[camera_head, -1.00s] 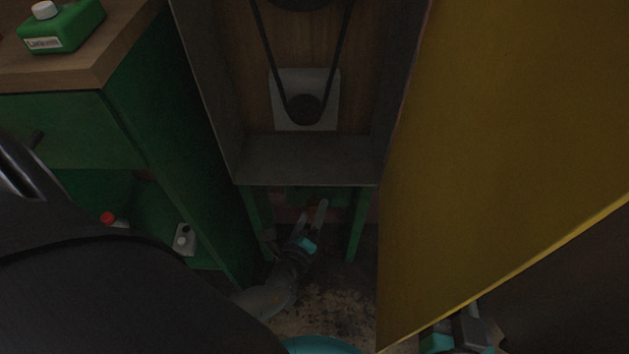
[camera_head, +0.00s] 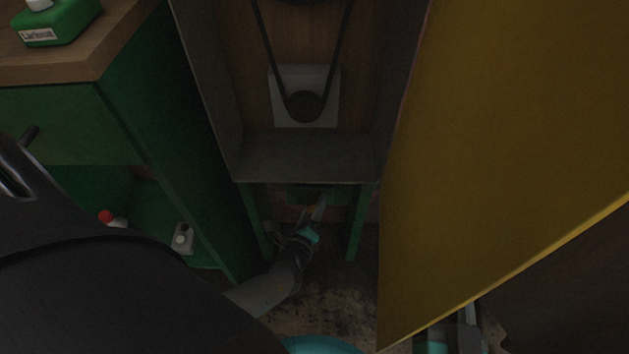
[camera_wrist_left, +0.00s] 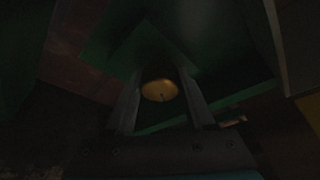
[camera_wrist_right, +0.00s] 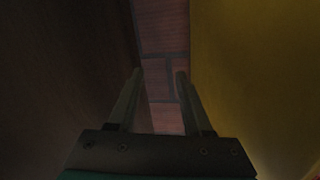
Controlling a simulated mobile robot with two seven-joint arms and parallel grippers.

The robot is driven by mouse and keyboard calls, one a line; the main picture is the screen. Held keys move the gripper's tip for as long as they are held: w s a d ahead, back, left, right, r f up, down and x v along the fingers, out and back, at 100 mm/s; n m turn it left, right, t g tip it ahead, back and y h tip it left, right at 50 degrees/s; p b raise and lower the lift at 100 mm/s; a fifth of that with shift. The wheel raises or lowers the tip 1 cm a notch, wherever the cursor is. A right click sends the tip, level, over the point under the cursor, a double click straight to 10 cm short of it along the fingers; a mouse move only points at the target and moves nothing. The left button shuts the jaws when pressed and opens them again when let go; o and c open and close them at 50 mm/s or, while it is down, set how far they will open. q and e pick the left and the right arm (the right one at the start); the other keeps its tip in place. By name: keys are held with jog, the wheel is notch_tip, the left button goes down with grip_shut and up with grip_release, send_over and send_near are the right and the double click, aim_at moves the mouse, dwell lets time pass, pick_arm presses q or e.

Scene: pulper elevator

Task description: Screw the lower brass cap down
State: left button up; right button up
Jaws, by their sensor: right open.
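The lower brass cap (camera_wrist_left: 159,90) shows in the left wrist view as a round golden disc on the underside of a dark green part (camera_wrist_left: 150,50). My left gripper (camera_wrist_left: 160,76) is open, with one finger on each side of the cap; whether they touch it I cannot tell. In the head view my left gripper (camera_head: 317,209) reaches under the grey elevator housing, and the cap is too dark to make out there. My right gripper (camera_wrist_right: 159,72) is open and empty, between a dark surface and the yellow panel.
Green legs (camera_head: 357,222) stand on both sides of my left gripper, under the housing (camera_head: 305,155). The large yellow panel (camera_head: 500,150) closes off the right. A green cabinet (camera_head: 170,150) with bottles stands at left. A brick wall (camera_wrist_right: 165,80) lies beyond my right gripper.

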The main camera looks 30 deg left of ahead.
pick_arm(q)
grip_shut()
dwell(0.3)
